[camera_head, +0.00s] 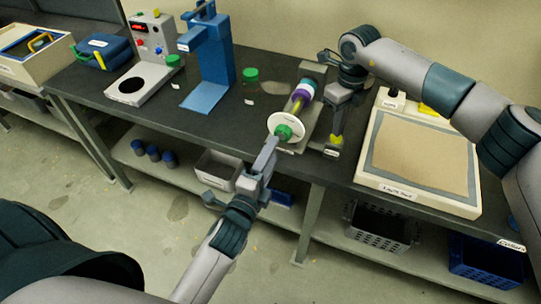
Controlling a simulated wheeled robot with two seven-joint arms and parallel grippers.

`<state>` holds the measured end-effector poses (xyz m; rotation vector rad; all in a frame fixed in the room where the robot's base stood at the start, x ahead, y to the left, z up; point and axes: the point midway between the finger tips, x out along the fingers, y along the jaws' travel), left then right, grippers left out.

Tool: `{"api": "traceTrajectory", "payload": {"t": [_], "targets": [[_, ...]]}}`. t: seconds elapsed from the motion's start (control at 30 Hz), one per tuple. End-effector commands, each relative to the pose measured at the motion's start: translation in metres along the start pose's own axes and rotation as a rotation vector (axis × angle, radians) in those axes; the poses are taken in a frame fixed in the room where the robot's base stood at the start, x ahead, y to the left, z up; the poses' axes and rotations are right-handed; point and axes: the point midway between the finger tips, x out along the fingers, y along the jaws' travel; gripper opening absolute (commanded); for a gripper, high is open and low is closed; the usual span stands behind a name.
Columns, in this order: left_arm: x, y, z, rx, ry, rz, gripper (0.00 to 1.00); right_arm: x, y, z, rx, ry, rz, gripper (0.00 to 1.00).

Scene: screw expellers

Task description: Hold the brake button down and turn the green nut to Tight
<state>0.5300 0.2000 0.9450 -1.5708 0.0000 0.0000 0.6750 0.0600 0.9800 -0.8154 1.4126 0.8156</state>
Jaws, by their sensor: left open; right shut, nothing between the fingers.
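The screw expeller (312,130) stands at the table's front edge. Its yellow shaft carries purple and teal parts, and a white dial disc (290,117) faces the front. The green nut (283,131) sits at the disc's middle. My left gripper (271,147) is open, its fingertips at the nut's front; I cannot tell whether they touch it. A yellow brake button (336,140) is on a small block right of the disc. My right gripper (336,130) is shut and empty, pointing down with its tips at the button; contact is too small to tell.
A beige-framed tray (374,172) stands right of the expeller. A blue press (219,70), a green-lidded jar (251,75) and a grey control unit (110,88) stand to the left. Baskets (378,228) and bins are on the lower shelf. Bare dark tabletop lies left of the disc.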

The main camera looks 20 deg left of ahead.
Motion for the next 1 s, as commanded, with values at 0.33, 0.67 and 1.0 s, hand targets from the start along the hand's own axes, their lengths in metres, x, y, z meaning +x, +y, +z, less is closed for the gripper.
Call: {"api": "traceTrajectory", "payload": {"t": [0.33,0.67,1.0], "targets": [[0.0,0.0,0.0,0.0,0.0,0.0,0.53,0.0,0.0,0.0,0.0,0.0,0.0,0.0],[0.0,0.0,0.0,0.0,0.0,0.0,0.53,0.005,0.0,0.0,0.0,0.0,0.0,0.0],[0.0,0.0,0.0,0.0,0.0,0.0,0.53,0.011,0.0,0.0,0.0,0.001,0.0,0.0]]}}
